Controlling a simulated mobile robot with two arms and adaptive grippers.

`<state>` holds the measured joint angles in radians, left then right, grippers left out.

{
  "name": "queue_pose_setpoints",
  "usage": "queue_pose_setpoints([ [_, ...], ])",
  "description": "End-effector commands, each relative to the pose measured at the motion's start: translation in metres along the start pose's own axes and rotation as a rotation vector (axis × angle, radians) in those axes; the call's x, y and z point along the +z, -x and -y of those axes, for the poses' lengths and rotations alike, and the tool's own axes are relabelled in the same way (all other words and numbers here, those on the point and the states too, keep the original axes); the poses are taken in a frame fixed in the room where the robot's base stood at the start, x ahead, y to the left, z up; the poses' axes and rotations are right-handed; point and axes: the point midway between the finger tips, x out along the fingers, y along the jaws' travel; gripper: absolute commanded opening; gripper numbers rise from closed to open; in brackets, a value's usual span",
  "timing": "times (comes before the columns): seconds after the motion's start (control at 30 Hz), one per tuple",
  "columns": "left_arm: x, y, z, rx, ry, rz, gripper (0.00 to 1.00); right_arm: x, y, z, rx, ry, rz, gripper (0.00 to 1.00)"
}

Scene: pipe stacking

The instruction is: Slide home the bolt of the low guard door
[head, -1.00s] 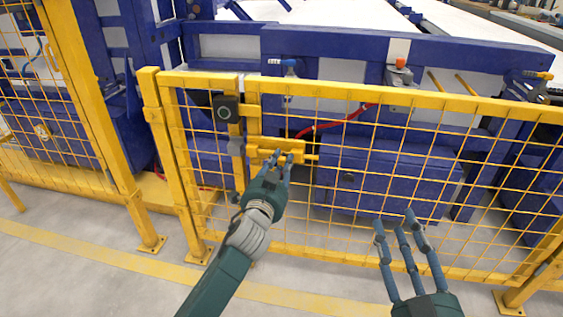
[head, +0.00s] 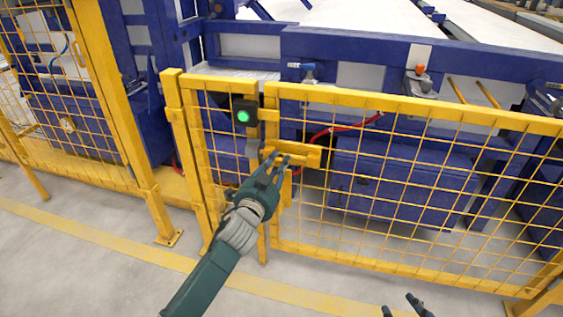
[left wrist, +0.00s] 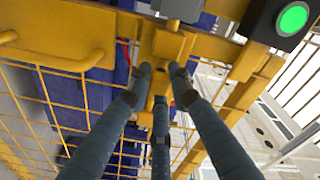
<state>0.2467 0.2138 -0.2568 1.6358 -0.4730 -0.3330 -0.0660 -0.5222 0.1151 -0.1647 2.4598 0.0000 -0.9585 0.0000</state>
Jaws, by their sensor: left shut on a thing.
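The low guard door (head: 400,104) is a yellow frame with wire mesh, standing in line with the yellow post at its left. A yellow bolt housing (head: 305,154) sits on the door near that post. My left gripper (head: 274,166) is at the housing's left end, its fingers shut on the yellow bolt handle (left wrist: 162,48), which the fingers partly hide. The grey keeper (head: 253,147) is on the post side, close to the bolt. A black box above it carries a lit green lamp (head: 243,116). Only fingertips of my right gripper (head: 402,306) show at the bottom edge.
Blue machinery (head: 400,180) with a red hose (head: 345,128) stands behind the mesh. A taller yellow fence (head: 110,110) is at the left. The grey floor (head: 80,270) in front is clear, with a yellow line across it.

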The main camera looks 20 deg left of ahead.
Motion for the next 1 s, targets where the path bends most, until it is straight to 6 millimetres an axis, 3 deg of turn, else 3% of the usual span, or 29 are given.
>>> queue_pose_setpoints([
  [0.2,0.001,-0.001,0.004,-0.007,-0.003,0.0,0.0,0.0,0.0,0.0,0.0,0.0,-0.001,0.4],
  [0.23,0.001,-0.001,0.004,-0.007,-0.003,0.0,0.26,0.0,0.0,0.0,0.0,0.0,-0.002,0.4],
  [0.3,0.001,-0.001,0.004,-0.007,-0.003,0.001,0.4,0.0,0.0,0.0,0.0,0.0,-0.002,0.4],
  [0.67,0.001,0.003,0.002,-0.003,-0.001,0.002,0.4,-0.001,0.0,0.001,-0.001,0.0,-0.003,0.4],
  [0.77,0.002,0.015,0.001,-0.002,-0.002,0.002,0.4,-0.001,0.0,0.001,-0.001,0.0,-0.003,0.4],
  [1.0,0.001,0.065,0.001,-0.002,0.0,0.002,0.4,-0.001,0.0,0.0,-0.001,0.0,-0.003,0.4],
])
